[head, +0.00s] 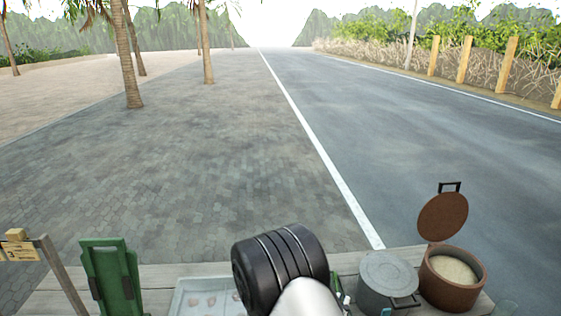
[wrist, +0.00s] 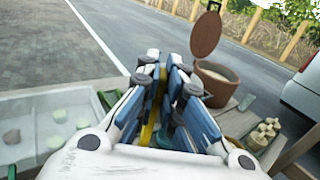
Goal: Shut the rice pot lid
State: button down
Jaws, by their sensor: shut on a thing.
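The brown rice pot (head: 442,288) stands at the right end of the counter, with pale rice-like contents showing. Its round brown lid (head: 443,217) stands raised at the far side, with a dark handle (head: 450,187) on top. In the wrist view, the pot (wrist: 213,93) and its open lid (wrist: 206,34) are beyond my gripper, a little right of the fingers. My gripper (wrist: 165,70) is apart from the lid, its blue and white fingers close together. A narrow yellow piece (wrist: 150,118) shows between them; what it is cannot be told. My arm mostly hides the gripper in the head view.
A grey lidded pot (head: 388,275) stands left of the rice pot. Pale short pieces (wrist: 264,136) sit at right in the wrist view. The space above the counter looks clear.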

aim_at(444, 215)
jog(key=l+z, duration=0.1)
jog(key=z, duration=0.25)
jog(key=l+z, duration=0.1)
jog(key=z, duration=0.25)
jog(key=i+z, duration=0.1)
jog(key=z, duration=0.25)
jog(key=i+l+z, duration=0.15)
jog(key=i+l, duration=0.15)
jog(key=i+l+u, duration=0.7)
jog(key=l, duration=0.15)
jog(key=k, duration=0.1)
